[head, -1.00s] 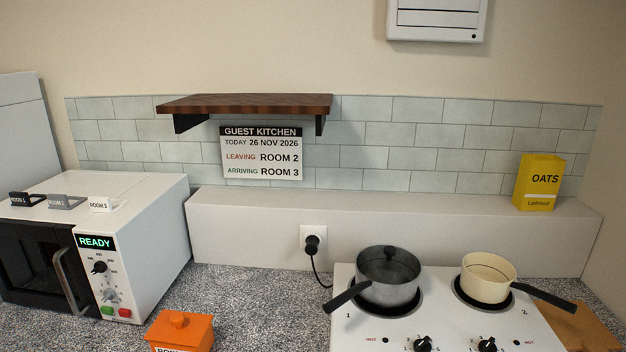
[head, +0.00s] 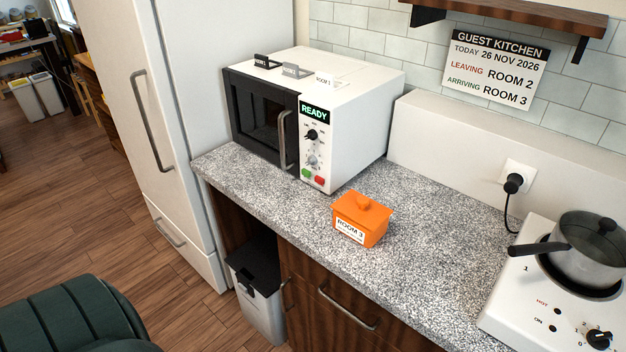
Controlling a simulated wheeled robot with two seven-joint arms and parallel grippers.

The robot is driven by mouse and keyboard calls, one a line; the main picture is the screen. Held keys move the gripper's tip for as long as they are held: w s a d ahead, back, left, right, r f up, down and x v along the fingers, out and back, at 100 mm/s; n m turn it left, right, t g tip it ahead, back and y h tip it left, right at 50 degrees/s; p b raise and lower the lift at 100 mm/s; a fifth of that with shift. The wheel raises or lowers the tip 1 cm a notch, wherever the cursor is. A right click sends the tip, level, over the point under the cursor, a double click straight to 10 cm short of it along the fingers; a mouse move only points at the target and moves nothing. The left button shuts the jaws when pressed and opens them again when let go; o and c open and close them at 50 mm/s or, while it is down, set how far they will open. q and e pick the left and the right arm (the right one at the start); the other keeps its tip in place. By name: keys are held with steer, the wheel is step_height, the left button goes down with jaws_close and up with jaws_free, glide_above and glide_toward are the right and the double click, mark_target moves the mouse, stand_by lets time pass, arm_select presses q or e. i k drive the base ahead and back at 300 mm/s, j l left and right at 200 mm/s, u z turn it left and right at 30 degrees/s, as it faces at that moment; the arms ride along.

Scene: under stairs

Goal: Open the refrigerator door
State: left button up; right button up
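The refrigerator (head: 178,95) is a tall white unit at the left of the head view, beside the end of the counter. Its large upper door (head: 120,65) looks shut and carries a long vertical grey handle (head: 152,120). A lower door or drawer with a short grey handle (head: 169,233) sits below it and also looks shut. The top of the refrigerator is out of view. Neither of my grippers shows in the head view.
A speckled counter (head: 270,205) holds a microwave (head: 345,125), an orange lidded box (head: 361,219) and a hob (head: 540,290) with a grey pot (head: 585,255). A bin (head: 258,290) stands under it. A dark green chair (head: 70,315) is at lower left. Wooden floor (head: 110,215) before the refrigerator is clear.

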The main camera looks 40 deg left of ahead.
mark_target(123, 41)
steer(key=u, duration=2.2)
